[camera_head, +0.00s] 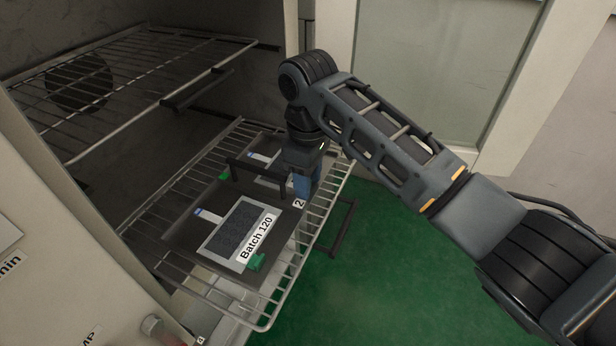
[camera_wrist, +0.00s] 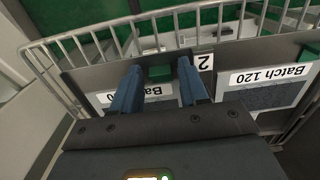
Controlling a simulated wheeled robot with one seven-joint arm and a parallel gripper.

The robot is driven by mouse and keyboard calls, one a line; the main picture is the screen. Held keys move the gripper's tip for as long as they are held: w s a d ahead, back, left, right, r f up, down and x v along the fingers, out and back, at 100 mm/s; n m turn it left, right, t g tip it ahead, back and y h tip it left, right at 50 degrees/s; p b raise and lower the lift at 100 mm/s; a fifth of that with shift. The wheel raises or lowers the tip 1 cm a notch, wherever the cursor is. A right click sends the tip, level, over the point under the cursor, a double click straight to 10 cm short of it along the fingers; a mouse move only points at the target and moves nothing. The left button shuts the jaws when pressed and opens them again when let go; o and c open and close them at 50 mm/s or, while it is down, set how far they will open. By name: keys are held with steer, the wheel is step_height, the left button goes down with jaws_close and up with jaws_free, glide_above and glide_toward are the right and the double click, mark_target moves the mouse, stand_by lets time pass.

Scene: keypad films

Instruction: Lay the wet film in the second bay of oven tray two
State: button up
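The pulled-out wire rack (camera_head: 262,322) bears a dark flat tray (camera_head: 180,238) with a white "2" tag (camera_head: 299,204). A film plate labelled Batch 120 (camera_head: 240,228) lies in the tray's near part; it also shows at right in the wrist view (camera_wrist: 262,99). A second labelled plate (camera_head: 262,161) lies farther back, partly hidden by my gripper; only "Ba" of its label reads in the wrist view. I cannot tell which film is wet. My gripper (camera_wrist: 158,88) is low at the tray's outer edge, fingers apart. A green clip (camera_wrist: 160,73) shows between the fingertips, with gaps either side.
An empty upper wire rack (camera_head: 125,75) stands above and left inside the oven. Another green clip (camera_head: 255,262) is at the near plate's edge. A dark bar (camera_head: 258,172) rises over the tray. Green floor (camera_head: 390,260) is clear at right.

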steer(key=shift+o, duration=1)
steer(key=shift+r+b, duration=0.4)
steer(key=shift+r, duration=3.5)
